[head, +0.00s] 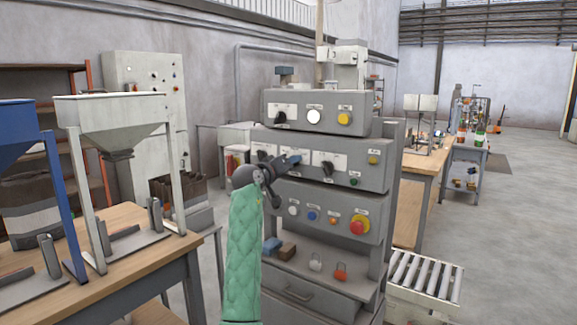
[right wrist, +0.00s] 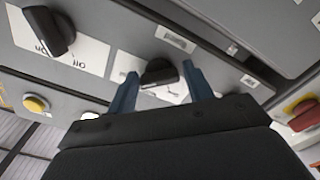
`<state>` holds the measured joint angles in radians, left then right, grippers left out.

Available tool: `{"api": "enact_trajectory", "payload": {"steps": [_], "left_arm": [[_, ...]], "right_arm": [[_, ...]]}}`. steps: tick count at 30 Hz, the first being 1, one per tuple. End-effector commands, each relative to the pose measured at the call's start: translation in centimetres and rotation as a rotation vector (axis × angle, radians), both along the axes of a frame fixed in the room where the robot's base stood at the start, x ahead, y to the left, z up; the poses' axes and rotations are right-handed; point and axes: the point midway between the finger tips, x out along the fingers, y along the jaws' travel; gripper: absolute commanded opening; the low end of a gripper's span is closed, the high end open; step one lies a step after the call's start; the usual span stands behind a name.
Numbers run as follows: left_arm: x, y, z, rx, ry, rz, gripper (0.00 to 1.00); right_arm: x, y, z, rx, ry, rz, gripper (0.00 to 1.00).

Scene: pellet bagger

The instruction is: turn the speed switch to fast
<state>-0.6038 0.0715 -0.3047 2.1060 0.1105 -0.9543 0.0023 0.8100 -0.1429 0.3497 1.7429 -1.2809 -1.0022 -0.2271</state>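The middle panel of the grey machine carries black rotary switches on white label plates. A black switch knob (right wrist: 160,72) sits between the blue fingers of my right gripper (right wrist: 161,88) in the right wrist view. The fingers are apart, one on each side, with visible gaps to the knob. In the head view my right gripper (head: 291,160) is at the middle panel and covers this knob. Another black knob (head: 328,167) is just to its right; it also shows in the right wrist view (right wrist: 48,31). I cannot read which plate is for speed. My left gripper is not in view.
Above is a panel with a white lamp (head: 314,117) and a yellow button (head: 344,118). Below are small buttons and a red stop button (head: 359,224). Padlocks (head: 340,271) sit on a shelf. A hopper stand (head: 112,112) is left, a roller conveyor (head: 424,275) right.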

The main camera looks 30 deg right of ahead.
Motion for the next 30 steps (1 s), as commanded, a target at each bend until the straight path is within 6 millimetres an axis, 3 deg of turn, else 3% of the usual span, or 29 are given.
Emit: {"api": "enact_trajectory", "payload": {"steps": [2,13,17,24,30], "left_arm": [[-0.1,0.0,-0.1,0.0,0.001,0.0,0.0],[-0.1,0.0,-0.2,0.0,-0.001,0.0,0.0],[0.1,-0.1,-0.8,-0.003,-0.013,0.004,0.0],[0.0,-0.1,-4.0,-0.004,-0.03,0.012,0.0],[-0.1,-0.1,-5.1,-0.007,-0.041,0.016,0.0]], "right_arm": [[0.0,0.0,0.0,-0.001,0.0,0.001,0.65],[-0.2,0.5,0.1,-0.003,-0.001,0.001,0.65],[-0.8,2.0,0.0,-0.002,-0.002,0.002,0.65],[-2.2,5.4,0.0,0.0,-0.002,0.002,0.65],[-2.9,7.0,0.0,-0.002,-0.001,0.0,0.65]]}}
